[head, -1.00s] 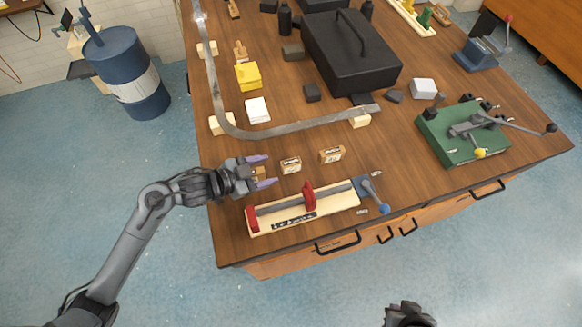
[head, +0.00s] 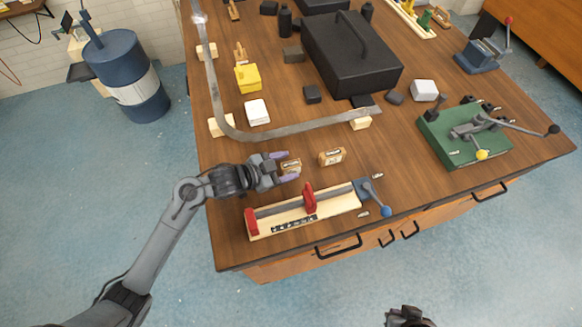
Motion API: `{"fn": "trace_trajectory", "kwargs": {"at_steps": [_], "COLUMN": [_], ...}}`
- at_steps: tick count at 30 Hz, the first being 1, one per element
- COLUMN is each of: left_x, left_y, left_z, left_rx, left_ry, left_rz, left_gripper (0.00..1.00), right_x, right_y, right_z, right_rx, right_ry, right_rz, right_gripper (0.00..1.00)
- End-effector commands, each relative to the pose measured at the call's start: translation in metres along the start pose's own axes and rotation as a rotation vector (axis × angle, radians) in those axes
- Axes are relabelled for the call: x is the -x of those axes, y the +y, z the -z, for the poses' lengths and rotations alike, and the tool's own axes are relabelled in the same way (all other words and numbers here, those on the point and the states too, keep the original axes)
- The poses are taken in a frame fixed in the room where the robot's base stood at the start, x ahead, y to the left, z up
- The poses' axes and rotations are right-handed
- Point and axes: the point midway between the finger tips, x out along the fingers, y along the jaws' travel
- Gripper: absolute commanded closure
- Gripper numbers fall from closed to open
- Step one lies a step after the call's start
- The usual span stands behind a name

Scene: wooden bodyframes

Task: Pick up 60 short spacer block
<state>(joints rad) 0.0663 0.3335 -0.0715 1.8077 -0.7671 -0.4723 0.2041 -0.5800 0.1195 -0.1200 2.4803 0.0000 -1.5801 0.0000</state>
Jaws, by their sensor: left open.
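Two small wooden blocks with pale labels lie on the table; the labels are too small to read, so I cannot tell which is the 60 short spacer. The nearer block (head: 291,166) lies at the fingertips of my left gripper (head: 284,166). That gripper is open, with one purple-tipped finger on the far side of this block and one on the near side. Whether they touch it cannot be told. The other block (head: 332,157) lies apart to the right. My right gripper (head: 408,316) shows only as a dark part at the bottom edge, its fingers unclear.
A wooden fixture with red stops (head: 300,212) and a blue-handled lever (head: 375,197) lies just in front of the blocks. A curved metal strip (head: 290,132) on wooden supports runs behind them. A green jig (head: 465,140) stands right. Bare tabletop lies between.

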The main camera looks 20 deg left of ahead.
Motion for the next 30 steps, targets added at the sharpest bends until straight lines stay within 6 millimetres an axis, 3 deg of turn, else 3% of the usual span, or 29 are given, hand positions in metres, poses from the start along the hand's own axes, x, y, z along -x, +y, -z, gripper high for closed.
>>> {"fn": "trace_trajectory", "kwargs": {"at_steps": [2, 15, 23, 30], "left_x": [0.0, 0.001, 0.001, 0.007], "left_y": [0.0, 0.0, 0.0, -0.004], "left_z": [0.0, 0.0, 0.001, 0.013], "left_rx": [0.0, 0.0, -0.001, -0.003], "left_ry": [0.0, 0.0, 0.0, 0.001], "left_rz": [0.0, 0.0, 0.0, -0.001], "left_gripper": [0.37, 1.0, 1.0, 1.0], "right_x": [0.0, 0.0, 0.0, 0.004], "right_y": [0.0, 0.0, 0.0, 0.0], "right_z": [0.0, 0.0, 0.0, 0.001], "right_rx": [0.0, 0.0, 0.0, 0.0], "right_ry": [0.0, 0.0, -0.001, -0.001], "right_rz": [0.0, 0.0, 0.0, 0.0], "right_gripper": [1.0, 1.0, 1.0, 1.0]}}
